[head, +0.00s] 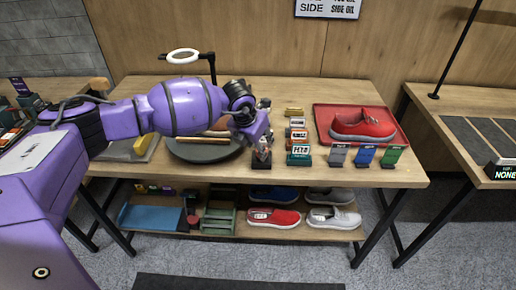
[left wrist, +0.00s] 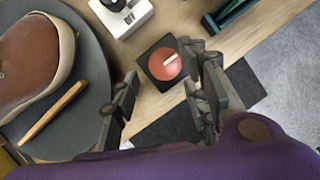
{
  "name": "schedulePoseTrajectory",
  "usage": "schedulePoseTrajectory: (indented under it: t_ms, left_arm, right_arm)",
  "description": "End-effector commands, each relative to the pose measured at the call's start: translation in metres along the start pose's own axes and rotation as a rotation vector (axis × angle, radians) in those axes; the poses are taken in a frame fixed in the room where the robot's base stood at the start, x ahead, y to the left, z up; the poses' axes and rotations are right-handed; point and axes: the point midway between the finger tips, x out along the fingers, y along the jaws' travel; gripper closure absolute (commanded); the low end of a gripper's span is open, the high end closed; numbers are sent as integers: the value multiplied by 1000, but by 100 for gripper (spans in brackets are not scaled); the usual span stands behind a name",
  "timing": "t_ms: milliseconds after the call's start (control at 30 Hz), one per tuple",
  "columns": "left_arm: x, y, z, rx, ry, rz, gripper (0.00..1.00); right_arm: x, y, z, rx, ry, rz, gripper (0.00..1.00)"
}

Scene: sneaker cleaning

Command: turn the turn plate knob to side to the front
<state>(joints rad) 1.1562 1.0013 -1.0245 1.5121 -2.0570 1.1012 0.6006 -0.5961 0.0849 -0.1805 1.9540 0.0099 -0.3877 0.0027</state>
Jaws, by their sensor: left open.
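My right gripper is not in view.
Several small labelled blocks (head: 299,149) stand right of the knob, with coloured cards (head: 364,156) farther along the front edge. A red tray (head: 394,127) holds a red shoe (head: 362,124). A ring lamp (head: 183,56) stands behind my arm. More shoes lie on the lower shelf (head: 235,216).

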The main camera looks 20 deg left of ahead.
Motion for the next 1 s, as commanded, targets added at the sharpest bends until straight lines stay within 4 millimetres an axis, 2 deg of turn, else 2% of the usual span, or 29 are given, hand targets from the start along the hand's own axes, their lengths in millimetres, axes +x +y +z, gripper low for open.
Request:
schedulePoseTrajectory:
  t_ms: [33, 200, 400, 600, 1000]
  left_arm:
    - [-13, 1, 1, 1, -3, 1, 59]
    - [-50, 2, 1, 0, -2, 3, 59]
    - [-81, 2, 0, 0, 0, 3, 59]
    - [-91, 1, -1, -1, 2, 3, 59]
    - [-91, 1, -1, -1, 2, 3, 59]
  right_arm:
    - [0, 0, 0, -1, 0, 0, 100]
    - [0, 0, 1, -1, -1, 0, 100]
    - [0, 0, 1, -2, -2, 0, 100]
    - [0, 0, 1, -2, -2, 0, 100]
    - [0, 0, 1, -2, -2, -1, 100]
